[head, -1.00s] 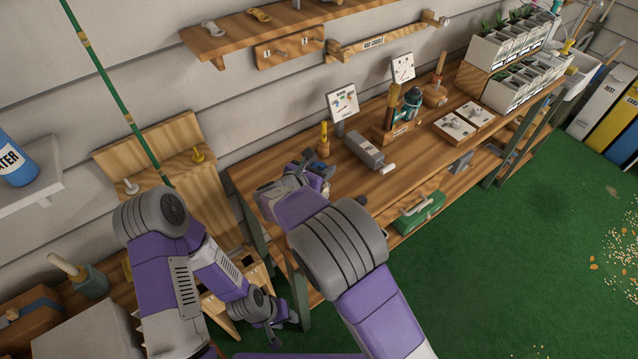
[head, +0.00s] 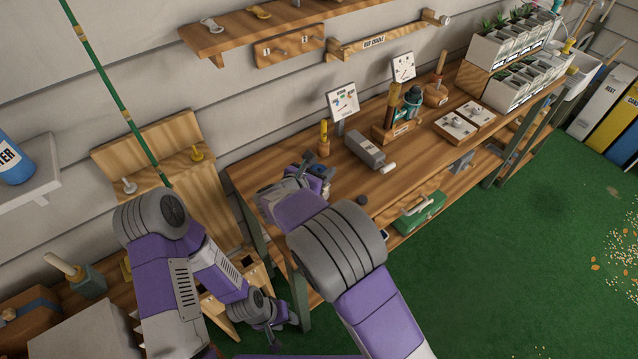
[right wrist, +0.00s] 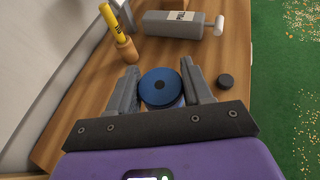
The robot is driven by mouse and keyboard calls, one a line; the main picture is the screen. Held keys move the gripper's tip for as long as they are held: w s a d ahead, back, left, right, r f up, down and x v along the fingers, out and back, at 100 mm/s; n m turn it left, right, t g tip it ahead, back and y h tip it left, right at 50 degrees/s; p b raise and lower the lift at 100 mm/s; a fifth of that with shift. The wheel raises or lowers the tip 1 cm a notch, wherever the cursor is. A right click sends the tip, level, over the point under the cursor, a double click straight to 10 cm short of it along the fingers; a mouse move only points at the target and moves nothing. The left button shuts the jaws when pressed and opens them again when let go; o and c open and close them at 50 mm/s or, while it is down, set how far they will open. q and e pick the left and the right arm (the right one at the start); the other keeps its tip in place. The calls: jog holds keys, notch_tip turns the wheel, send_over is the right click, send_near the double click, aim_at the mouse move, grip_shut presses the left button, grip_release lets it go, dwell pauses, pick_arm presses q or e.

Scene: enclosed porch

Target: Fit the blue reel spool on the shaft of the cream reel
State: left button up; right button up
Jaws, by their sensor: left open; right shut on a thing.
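The blue reel spool (right wrist: 161,86) is a round blue disc with a dark centre hole. It sits between the two grey fingers of my right gripper (right wrist: 160,88), which is shut on it over the wooden bench. In the head view my right gripper (head: 318,172) is at the bench's near left end, and the blue spool (head: 322,171) shows only partly. My left gripper (head: 279,336) is open and empty, low beside the bench's left end. I cannot surely pick out the cream reel; a small pale reel-like thing (head: 212,25) lies on the upper wall shelf, too small to make out its shaft.
A small dark round cap (right wrist: 225,81) lies just right of the fingers. A green rod (head: 115,95) leans at the left.

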jog(key=shift+f+b, duration=0.9)
jog(key=shift+f, duration=0.4)
dwell(0.4)
jog(key=o, duration=1.1)
jog(key=shift+r, duration=0.15)
jog(key=shift+r+p, duration=3.3)
jog(key=shift+r, duration=0.6)
jog(key=shift+a, duration=0.1)
jog(key=v, duration=0.7)
jog(key=shift+s+r, duration=0.1)
jog(key=shift+s, duration=0.15)
